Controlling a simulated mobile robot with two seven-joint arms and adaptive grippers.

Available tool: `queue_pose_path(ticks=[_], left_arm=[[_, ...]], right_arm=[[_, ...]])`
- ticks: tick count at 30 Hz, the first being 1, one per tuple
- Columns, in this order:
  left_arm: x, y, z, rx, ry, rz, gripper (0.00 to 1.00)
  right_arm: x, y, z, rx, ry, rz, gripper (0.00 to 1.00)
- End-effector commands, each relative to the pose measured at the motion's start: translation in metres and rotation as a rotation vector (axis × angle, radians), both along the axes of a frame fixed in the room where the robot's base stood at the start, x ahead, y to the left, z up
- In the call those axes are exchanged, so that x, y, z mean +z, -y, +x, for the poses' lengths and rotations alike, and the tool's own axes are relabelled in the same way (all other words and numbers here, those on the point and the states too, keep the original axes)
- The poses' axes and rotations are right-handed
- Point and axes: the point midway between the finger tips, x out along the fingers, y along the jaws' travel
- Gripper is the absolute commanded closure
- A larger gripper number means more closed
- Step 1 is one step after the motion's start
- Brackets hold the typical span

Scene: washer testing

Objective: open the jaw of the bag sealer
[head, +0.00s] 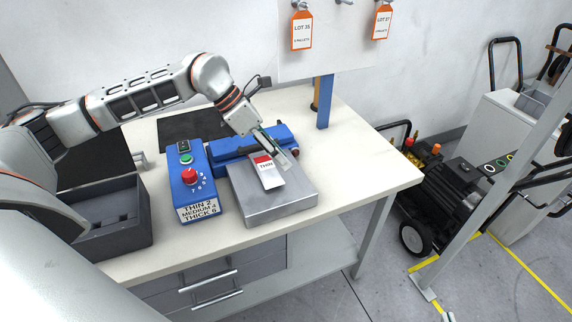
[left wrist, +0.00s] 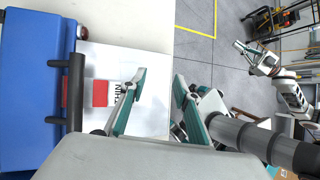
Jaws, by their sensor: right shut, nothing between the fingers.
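The bag sealer has a blue jaw bar (head: 230,146) at the back of the bench and a blue control box (head: 190,178) with a red knob, green button and setting label. In the left wrist view its blue body (left wrist: 32,85) carries a black handle (left wrist: 76,92). A white bag marked THIN with a red band (head: 268,177) lies on the metal plate (head: 275,207) in front. My left gripper (head: 283,152) is above the jaw's right part, its fingers (left wrist: 160,88) apart and empty, clear of the handle. My right gripper (left wrist: 240,46) is shut and empty, away from the sealer.
A dark open bin (head: 110,220) stands on the bench at the left. A blue post (head: 325,102) rises behind the sealer. Orange-framed lot tags (head: 302,30) hang on the back board. The bench's right side is clear.

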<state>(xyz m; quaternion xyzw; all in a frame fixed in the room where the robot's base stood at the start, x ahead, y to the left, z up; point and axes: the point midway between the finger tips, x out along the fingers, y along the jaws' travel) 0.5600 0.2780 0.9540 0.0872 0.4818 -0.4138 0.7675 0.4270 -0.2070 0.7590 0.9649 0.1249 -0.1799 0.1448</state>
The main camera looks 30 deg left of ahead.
Motion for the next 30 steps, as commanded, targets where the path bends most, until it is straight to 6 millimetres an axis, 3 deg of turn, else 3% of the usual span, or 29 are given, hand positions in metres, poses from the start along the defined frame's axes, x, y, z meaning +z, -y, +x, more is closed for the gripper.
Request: queue_pose_path(ticks=[9,30], left_arm=[[-0.006,0.027,-0.006,-0.012,-0.021,-0.082,0.68],[-0.006,0.029,-0.007,-0.013,-0.023,-0.087,0.68]], right_arm=[[0.0,0.0,0.0,0.0,0.0,0.0,1.0],[0.0,0.0,0.0,0.0,0.0,0.0,1.0]])
